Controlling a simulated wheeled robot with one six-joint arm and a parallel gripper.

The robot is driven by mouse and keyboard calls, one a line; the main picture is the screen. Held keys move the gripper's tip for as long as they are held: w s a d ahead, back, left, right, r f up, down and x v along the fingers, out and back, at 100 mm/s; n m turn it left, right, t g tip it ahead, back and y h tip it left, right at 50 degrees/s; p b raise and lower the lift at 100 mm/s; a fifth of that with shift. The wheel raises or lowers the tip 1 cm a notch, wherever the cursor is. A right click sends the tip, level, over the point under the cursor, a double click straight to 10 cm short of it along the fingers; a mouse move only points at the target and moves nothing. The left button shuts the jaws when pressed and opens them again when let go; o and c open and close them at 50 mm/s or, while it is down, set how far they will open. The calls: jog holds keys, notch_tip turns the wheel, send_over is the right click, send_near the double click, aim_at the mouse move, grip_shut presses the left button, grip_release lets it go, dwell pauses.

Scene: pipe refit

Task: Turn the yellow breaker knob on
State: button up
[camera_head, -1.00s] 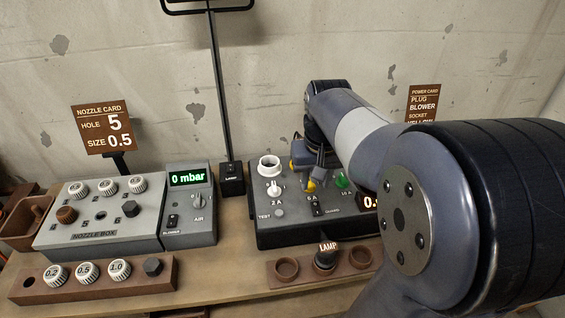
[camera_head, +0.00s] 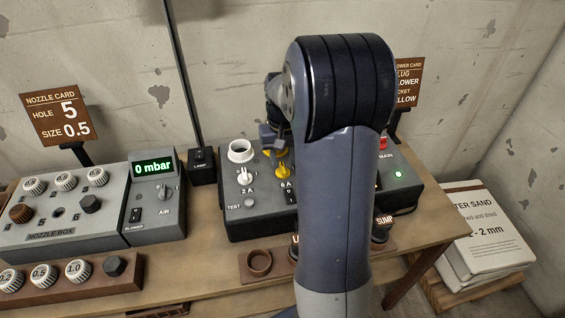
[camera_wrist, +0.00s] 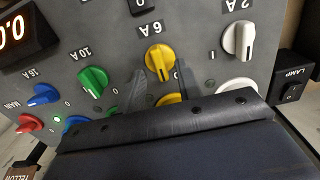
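The yellow breaker knob (camera_head: 283,172), marked 6 A, sits on the dark breaker box (camera_head: 232,190) in the head view, right of the white knob (camera_head: 245,177). In the wrist view the yellow knob (camera_wrist: 158,60) is upper middle, its handle roughly along the picture's vertical. My gripper (camera_wrist: 160,75) is open, its two grey fingers apart, with the knob's near end between or just beyond the tips; contact cannot be told. A yellow socket (camera_wrist: 170,98) shows behind the fingers, partly hidden by my gripper body. In the head view my gripper (camera_head: 272,140) is mostly hidden by my arm.
Green (camera_wrist: 92,82), blue (camera_wrist: 44,95) and red (camera_wrist: 30,123) knobs stand on one side, the white knob (camera_wrist: 238,38) on the other. A lamp switch box (camera_head: 202,165) stands left of the breaker box. The nozzle box (camera_head: 70,225) is further left. Sand bags (camera_head: 485,235) lie right.

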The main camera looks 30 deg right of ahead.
jog(key=shift+f, duration=1.1)
grip_shut()
